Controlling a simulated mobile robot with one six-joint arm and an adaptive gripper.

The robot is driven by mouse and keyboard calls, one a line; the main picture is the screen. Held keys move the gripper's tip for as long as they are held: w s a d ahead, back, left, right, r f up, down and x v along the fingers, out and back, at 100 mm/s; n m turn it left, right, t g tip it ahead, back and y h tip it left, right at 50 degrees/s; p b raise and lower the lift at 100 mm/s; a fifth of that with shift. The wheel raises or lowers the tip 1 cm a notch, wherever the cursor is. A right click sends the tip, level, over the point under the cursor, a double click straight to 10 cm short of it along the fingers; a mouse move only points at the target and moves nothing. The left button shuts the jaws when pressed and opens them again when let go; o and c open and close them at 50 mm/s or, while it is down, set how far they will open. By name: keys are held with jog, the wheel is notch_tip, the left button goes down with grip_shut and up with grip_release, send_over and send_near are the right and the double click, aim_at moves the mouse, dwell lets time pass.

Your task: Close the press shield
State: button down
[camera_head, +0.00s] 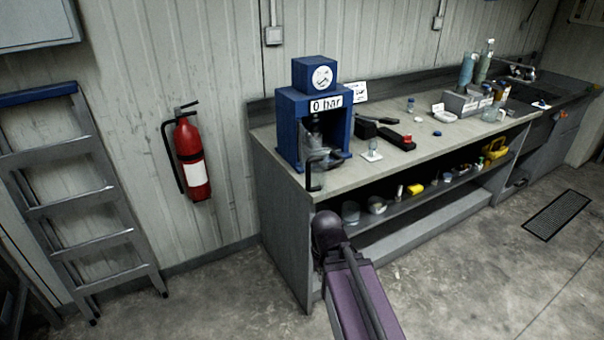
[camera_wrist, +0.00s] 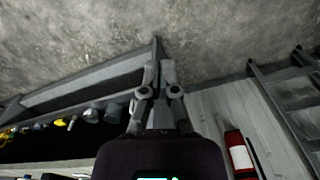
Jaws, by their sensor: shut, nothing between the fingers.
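The blue press (camera_head: 285,128) stands at the left end of the workbench, with a dial on top and a "0 bar" sign. A clear shield (camera_head: 322,150) with a black handle (camera_head: 312,176) shows at its front. The handle stands out toward the bench's front edge; the shield's exact angle is hard to tell. My gripper (camera_wrist: 160,70) shows in the wrist view, shut and empty, pointing down toward the floor near the bench's left end. In the head view my arm hides it. The press is not visible in the wrist view.
The workbench (camera_head: 400,153) holds a small stand (camera_head: 372,150), a black-and-red tool (camera_head: 396,137) and bottles farther right. Its lower shelf carries jars and yellow items. A fire extinguisher (camera_head: 191,160) hangs left, beside a ladder (camera_head: 75,190). The floor in front is mostly clear.

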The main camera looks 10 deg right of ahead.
jog(key=shift+a, duration=0.2)
jog(key=w+a+r+n+t+h+p, duration=0.1)
jog(key=w+a+r+n+h+p, duration=0.1)
jog(key=w+r+n+p, duration=0.3)
jog(key=w+a+r+n+t+h+p, duration=0.1)
jog(key=w+a+r+n+h+p, duration=0.2)
jog(key=w+r+n, duration=0.6)
jog(key=w+a+r+n+t+h+p, duration=0.1)
jog(key=w+a+r+n+h+p, duration=0.2)
jog(key=w+a+r+n+p, duration=0.3)
jog(key=w+r+n+p, duration=0.1)
jog(key=w+n, duration=0.1)
jog(key=w, duration=0.2)
jog(key=shift+w+a+p, duration=0.2)
jog(key=shift+a+p, duration=0.05)
jog(key=shift+p, duration=0.1)
